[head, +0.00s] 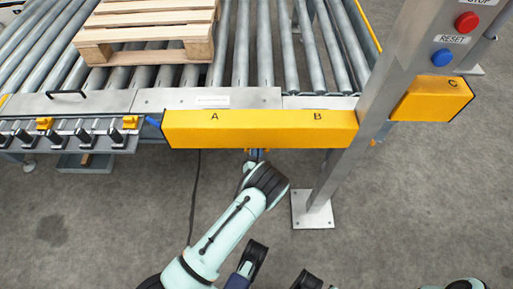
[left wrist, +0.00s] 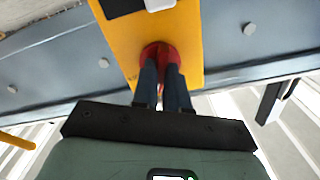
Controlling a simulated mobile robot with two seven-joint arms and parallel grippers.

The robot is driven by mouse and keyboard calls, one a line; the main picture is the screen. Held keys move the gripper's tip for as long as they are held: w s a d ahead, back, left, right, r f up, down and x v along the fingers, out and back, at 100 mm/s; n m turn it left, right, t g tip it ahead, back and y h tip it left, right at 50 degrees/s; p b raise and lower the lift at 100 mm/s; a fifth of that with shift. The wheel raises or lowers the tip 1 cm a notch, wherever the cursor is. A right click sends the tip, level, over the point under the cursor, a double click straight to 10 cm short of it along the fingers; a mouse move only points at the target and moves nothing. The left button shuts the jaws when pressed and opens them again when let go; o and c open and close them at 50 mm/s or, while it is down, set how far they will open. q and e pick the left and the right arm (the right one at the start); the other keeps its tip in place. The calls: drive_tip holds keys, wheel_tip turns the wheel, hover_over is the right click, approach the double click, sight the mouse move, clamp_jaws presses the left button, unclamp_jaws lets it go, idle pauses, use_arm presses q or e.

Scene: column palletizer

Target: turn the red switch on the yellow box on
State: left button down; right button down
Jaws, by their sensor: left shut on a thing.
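In the left wrist view a red switch (left wrist: 160,50) sits on the face of a yellow box (left wrist: 188,25). The two dark fingers of my left gripper (left wrist: 160,64) are closed on the red switch, one on each side. The fingers cover much of it, so I cannot tell which way it is turned. In the head view my left arm reaches up to the long yellow guard. My left gripper (head: 257,155) is mostly hidden there, and the red switch does not show. My right gripper does not show clearly in either view.
The yellow guard (head: 262,130) marked A and B runs along the roller conveyor (head: 292,55). A grey post (head: 350,150) with a red button (head: 467,21) and a blue button (head: 441,57) stands to the right. A wooden pallet (head: 150,32) lies on the rollers.

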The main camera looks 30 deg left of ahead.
use_arm(q)
drive_tip(key=n, duration=0.4)
drive_tip(key=shift+n+p, duration=0.3)
drive_tip(key=shift+n, duration=0.1)
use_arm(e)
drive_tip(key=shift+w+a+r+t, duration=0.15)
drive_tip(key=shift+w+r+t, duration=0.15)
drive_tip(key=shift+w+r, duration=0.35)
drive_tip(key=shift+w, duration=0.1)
use_arm(q)
drive_tip(key=c, duration=1.1)
unclamp_jaws()
drive_tip(key=shift+c, duration=0.2)
drive_tip(key=shift+s+d, duration=0.1)
